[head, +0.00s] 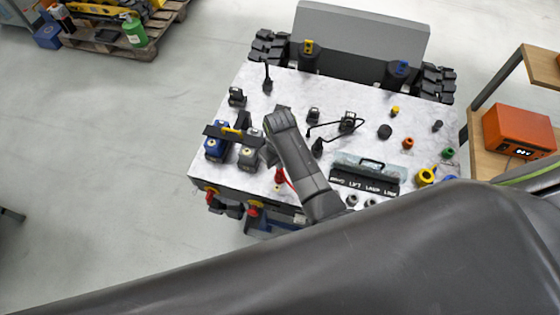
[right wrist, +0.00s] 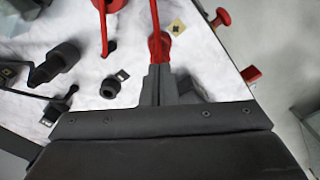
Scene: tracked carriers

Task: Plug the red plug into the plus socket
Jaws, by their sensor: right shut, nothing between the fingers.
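The red plug (right wrist: 159,46) stands on the pale deck in the right wrist view, with a red cable running from it to the top edge. It also shows in the head view (head: 280,175) near the deck's front edge. My right gripper (right wrist: 160,72) is shut and empty, its fingertips close to the plug; I cannot tell whether they touch it. In the head view the right gripper (head: 270,157) is partly hidden by its own arm. A yellow label (right wrist: 177,28) with a dark mark lies beside the plug. I cannot make out a plus socket or the plug's seating. My left gripper is not in view.
A blue battery-like block (head: 215,148) and a grey one (head: 248,157) stand left of the gripper under a dark bar. Red knobs (right wrist: 221,18) line the deck edge. A black labelled panel (head: 365,183) and several small fittings stand to the right.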

